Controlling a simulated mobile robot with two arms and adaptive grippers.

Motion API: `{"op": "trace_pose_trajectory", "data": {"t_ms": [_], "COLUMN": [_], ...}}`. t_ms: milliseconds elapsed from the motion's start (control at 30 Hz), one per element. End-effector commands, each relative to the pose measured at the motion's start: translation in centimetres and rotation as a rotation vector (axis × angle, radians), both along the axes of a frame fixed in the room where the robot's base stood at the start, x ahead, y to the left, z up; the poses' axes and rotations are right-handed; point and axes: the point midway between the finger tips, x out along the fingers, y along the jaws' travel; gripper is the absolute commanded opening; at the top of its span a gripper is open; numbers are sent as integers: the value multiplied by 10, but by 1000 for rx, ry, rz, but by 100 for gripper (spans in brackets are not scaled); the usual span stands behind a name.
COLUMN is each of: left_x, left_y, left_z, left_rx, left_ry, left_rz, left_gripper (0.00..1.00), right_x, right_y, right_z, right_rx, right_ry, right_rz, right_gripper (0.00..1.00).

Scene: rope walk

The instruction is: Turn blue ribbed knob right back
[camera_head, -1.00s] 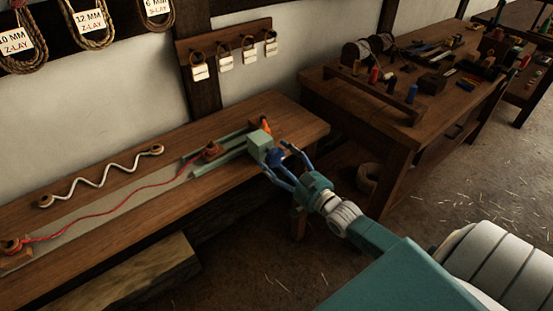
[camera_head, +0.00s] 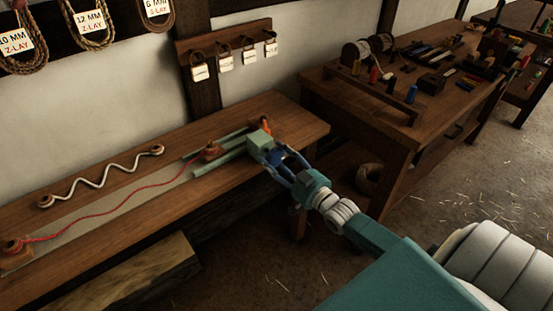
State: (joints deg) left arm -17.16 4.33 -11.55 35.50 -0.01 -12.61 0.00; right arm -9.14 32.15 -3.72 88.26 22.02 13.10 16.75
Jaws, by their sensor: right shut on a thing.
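The blue ribbed knob (camera_head: 289,163) sits on the near side of a pale green block (camera_head: 259,140) at the right end of the wooden bench. My right gripper (camera_head: 278,160) reaches in from the lower right with its fingers around the knob and is shut on it. The fingers hide part of the knob, so its ribs are too small to tell. An orange part (camera_head: 265,125) shows behind the green block. My left gripper is not in view.
On the bench (camera_head: 150,215), a red cord (camera_head: 110,208) runs to a wooden piece (camera_head: 211,151) by green rails. A white wavy cord (camera_head: 100,175) lies behind. A tool table (camera_head: 360,110) stands at right. Rope coils hang on the wall.

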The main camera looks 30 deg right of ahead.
Motion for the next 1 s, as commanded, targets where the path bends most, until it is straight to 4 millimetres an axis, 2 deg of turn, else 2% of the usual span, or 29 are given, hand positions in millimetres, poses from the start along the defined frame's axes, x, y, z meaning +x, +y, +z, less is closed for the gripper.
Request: {"op": "trace_pose_trajectory", "data": {"t_ms": [33, 367, 1000], "left_x": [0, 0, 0], "left_y": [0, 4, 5], "left_z": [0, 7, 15], "left_rx": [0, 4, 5], "left_ry": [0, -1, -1], "left_rz": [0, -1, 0], "left_gripper": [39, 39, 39], "right_x": [-2, -2, -3], "right_y": [1, 1, -1], "right_z": [-6, -8, -11], "right_rx": [-10, -187, -788], "right_ry": [12, 4, -39], "right_rz": [1, 1, 2], "right_gripper": [26, 26, 26]}}
